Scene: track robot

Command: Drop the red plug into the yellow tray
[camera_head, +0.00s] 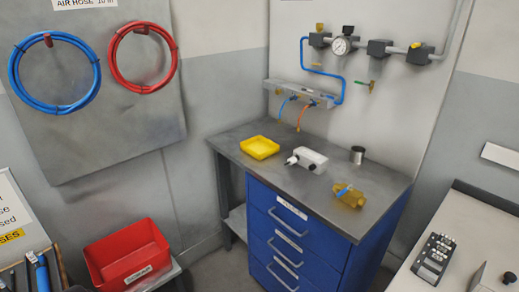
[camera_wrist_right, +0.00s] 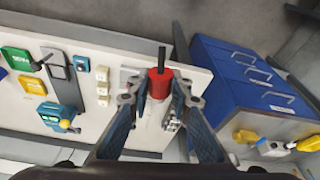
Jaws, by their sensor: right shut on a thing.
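The red plug (camera_wrist_right: 159,84), with a black stem on its far end, is in the right wrist view. My right gripper (camera_wrist_right: 159,92) is shut on it, with a finger at each side. The yellow tray (camera_head: 260,147) lies on the grey top of the blue drawer cabinet in the head view and looks empty. A yellow shape at the right edge of the right wrist view looks like the tray (camera_wrist_right: 309,145), well away from the plug. Neither gripper shows in the head view. My left gripper is in no view.
On the cabinet (camera_head: 292,232) stand a white fitting (camera_head: 306,159), a brass valve (camera_head: 349,195) and a metal cup (camera_head: 357,155). A red bin (camera_head: 127,255) is low at left. A white panel (camera_wrist_right: 105,85) with coloured devices lies behind the plug in the wrist view.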

